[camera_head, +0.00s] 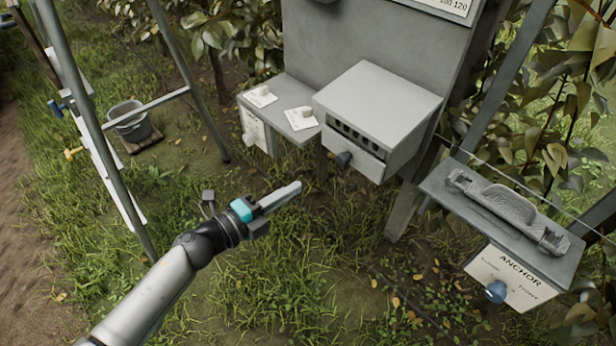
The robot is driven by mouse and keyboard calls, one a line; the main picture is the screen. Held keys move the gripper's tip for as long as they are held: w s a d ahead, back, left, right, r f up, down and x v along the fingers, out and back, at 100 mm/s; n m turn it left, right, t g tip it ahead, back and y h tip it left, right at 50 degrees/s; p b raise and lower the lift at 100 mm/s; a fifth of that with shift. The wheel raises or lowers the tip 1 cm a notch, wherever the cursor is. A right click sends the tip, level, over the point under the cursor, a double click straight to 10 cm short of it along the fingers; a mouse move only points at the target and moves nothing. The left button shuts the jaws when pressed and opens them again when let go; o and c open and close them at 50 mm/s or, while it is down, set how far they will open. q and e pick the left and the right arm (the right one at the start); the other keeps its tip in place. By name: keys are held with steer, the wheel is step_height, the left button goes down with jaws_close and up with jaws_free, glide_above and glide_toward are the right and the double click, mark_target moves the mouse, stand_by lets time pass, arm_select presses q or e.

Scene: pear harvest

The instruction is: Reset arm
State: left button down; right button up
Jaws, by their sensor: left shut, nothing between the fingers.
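My left gripper (281,196) is at the centre of the head view, over the grass. Its fingers are together and empty, and they point up and to the right, below the grey box on the post. It touches nothing that I can see. My left arm comes in from the bottom left, with a teal band near the wrist. My right gripper is not in this view.
A grey box (385,95) with slots and a dark knob (343,159) juts from the post. A small shelf (284,117) holds cards. An anchor panel (510,278) with a blue knob is at right. A ladder and bucket (130,122) stand left. Open grass surrounds my gripper.

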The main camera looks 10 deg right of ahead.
arm_select(q)
steer(key=shift+v, duration=1)
steer(key=s+a+f+n+y, duration=0.35)
steer(key=a+f+n, duration=0.2)
steer(key=f, duration=0.35)
steer(key=s+a+f+n+y+b, duration=0.1)
steer(key=s+a+f+n+y, duration=0.1)
steer(key=a+f+n+y, duration=0.5)
steer(key=s+a+f+n, duration=0.3)
steer(key=f+n, duration=0.2)
steer(key=f, duration=0.6)
steer(key=s+a+f+n+g+y, duration=0.1)
steer(key=s+f+n+g, duration=0.2)
steer(key=s, duration=0.7)
steer(key=s+a+f+n+g+y, duration=0.1)
steer(key=s+f+n+g, duration=0.1)
steer(key=s+f, duration=0.4)
steer(key=s+a+f+n+g+y+b, duration=0.1)
steer(key=s+f+n+g, duration=0.2)
steer(key=s, duration=1.2)
step_height(320, 180, down, 3)
steer(key=shift+r+n+g, duration=0.25)
steer(key=shift+n+g, duration=0.05)
steer(key=shift+n, duration=0.25)
steer(key=shift+a, duration=0.1)
